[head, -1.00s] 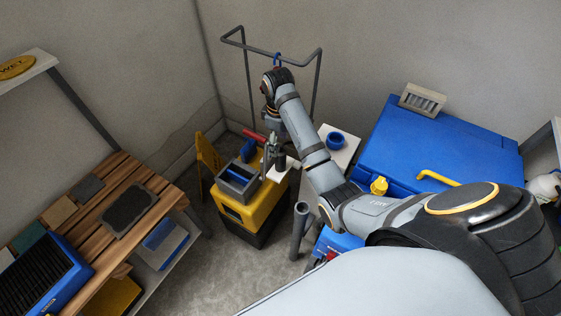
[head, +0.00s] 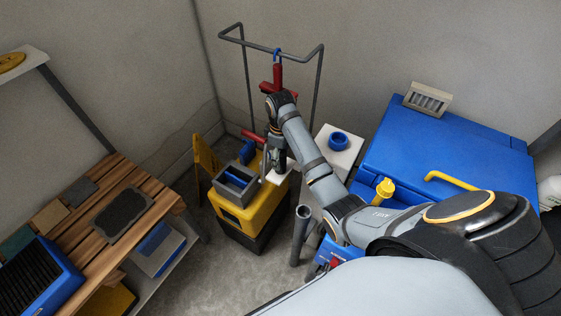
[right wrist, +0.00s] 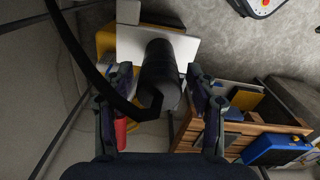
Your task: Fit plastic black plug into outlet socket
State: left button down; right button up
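The black plug (right wrist: 160,72) is a dark cylinder with a black cable that loops across the right wrist view. It lies in front of a small white plate (right wrist: 187,52), which shows in the head view (head: 274,178) beside the yellow bin. My right gripper (right wrist: 160,100) is open, with one finger on each side of the plug and a visible gap to both. In the head view my right gripper (head: 277,158) points down at the white plate and mostly hides the plug. I cannot make out an outlet socket for certain. My left gripper is not in view.
A yellow and black bin (head: 238,215) with a grey tray stands below my gripper. A red object (head: 277,75) hangs from the metal frame (head: 318,80) behind my wrist. A wooden table (head: 160,185) is at left; a large blue case (head: 450,150) is at right.

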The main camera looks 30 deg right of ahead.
jog(key=c, duration=0.9)
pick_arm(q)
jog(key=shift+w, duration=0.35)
pick_arm(e)
jog(key=shift+c, duration=0.3)
